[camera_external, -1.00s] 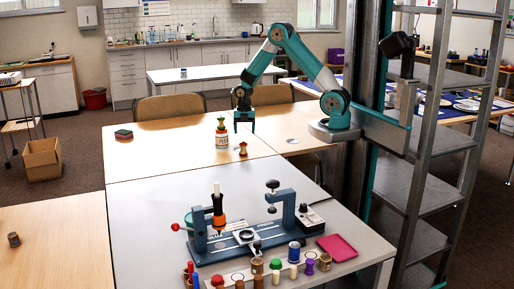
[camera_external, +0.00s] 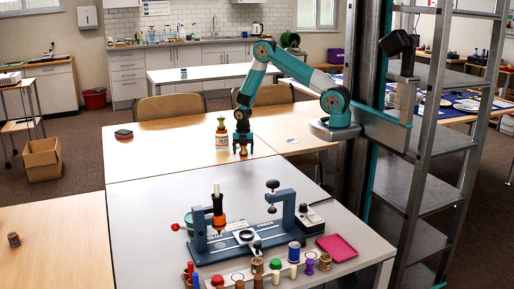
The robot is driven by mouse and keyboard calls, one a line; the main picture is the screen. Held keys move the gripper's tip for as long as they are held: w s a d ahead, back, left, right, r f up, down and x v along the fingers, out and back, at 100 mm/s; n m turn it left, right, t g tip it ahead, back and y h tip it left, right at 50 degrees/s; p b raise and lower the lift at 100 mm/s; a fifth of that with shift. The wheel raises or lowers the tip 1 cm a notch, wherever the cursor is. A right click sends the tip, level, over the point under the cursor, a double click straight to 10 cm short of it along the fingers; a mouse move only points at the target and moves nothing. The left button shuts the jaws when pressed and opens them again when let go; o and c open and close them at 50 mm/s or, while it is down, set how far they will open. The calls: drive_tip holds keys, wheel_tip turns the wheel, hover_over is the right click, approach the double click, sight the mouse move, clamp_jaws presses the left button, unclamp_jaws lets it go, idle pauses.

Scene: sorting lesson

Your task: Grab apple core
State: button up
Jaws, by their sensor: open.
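The apple core (camera_external: 243,151) stands on the wooden table (camera_external: 180,160), small and brownish red. Its upper part is hidden by my gripper (camera_external: 243,143), which points straight down over it. The fingers are open and come down around the top of the core; I cannot tell whether they touch it. A white bottle with an orange label and green top (camera_external: 221,134) stands on the table just left of my gripper.
A small dark green and red block (camera_external: 124,134) lies at the table's left, and a pale flat disc (camera_external: 292,140) to the right. The nearer grey table holds a blue press-like fixture (camera_external: 245,240), several small pegs and a red tray (camera_external: 337,247). The wooden table's front left is clear.

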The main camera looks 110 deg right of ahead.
drive_tip(key=c, duration=1)
drive_tip(key=shift+r, duration=0.15)
